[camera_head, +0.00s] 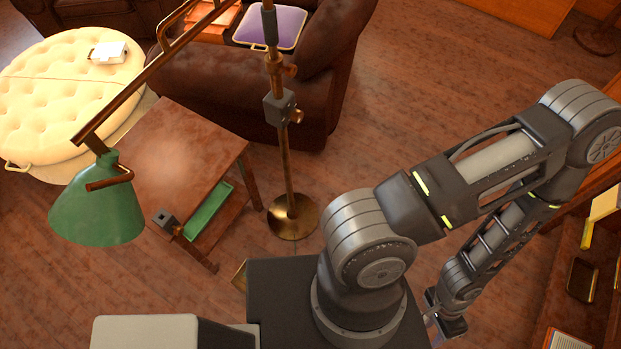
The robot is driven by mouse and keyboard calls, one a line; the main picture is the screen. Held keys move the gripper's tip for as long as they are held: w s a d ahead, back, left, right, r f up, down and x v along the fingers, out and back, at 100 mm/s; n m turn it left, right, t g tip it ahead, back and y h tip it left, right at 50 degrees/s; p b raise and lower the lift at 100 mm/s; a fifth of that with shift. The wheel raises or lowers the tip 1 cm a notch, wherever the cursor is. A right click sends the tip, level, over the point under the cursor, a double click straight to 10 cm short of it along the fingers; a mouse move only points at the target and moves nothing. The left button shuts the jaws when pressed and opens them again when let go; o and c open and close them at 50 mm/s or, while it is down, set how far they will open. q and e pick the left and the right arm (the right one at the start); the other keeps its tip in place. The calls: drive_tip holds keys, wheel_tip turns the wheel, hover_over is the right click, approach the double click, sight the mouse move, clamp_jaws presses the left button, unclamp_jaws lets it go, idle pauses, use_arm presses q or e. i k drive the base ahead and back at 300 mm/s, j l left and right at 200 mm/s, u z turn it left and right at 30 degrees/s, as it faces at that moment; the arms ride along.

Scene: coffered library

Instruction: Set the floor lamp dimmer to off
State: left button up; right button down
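The floor lamp has a brass pole (286,165), a round base (293,217) on the wooden floor and a green shade (97,212) on a slanted arm. A grey box with a small brass knob (280,107) sits on the pole; it looks like the dimmer, but I cannot read its setting. The shade hides any bulb, so I cannot tell if it is lit.
A small wooden table (165,150) with a green-lined opening stands left of the pole. A brown leather armchair (235,95) with a purple cushion (271,27) stands behind. A cream tufted ottoman (60,90) is at far left. Shelves (565,320) line the right. Floor right of the pole is clear.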

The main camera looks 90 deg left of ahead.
sight(296, 115)
drive_tip(key=l+u, duration=0.1)
drive_tip(key=u, duration=0.35)
drive_tip(key=l+u, duration=0.1)
drive_tip(key=u, duration=0.4)
drive_tip(key=l+u, duration=0.1)
drive_tip(key=u, duration=0.35)
drive_tip(key=l+u, duration=0.1)
drive_tip(key=u, duration=0.4)
drive_tip(key=l+u, duration=0.1)
drive_tip(key=u, duration=0.85)
drive_tip(key=k+l+u, duration=0.1)
drive_tip(key=u, duration=0.35)
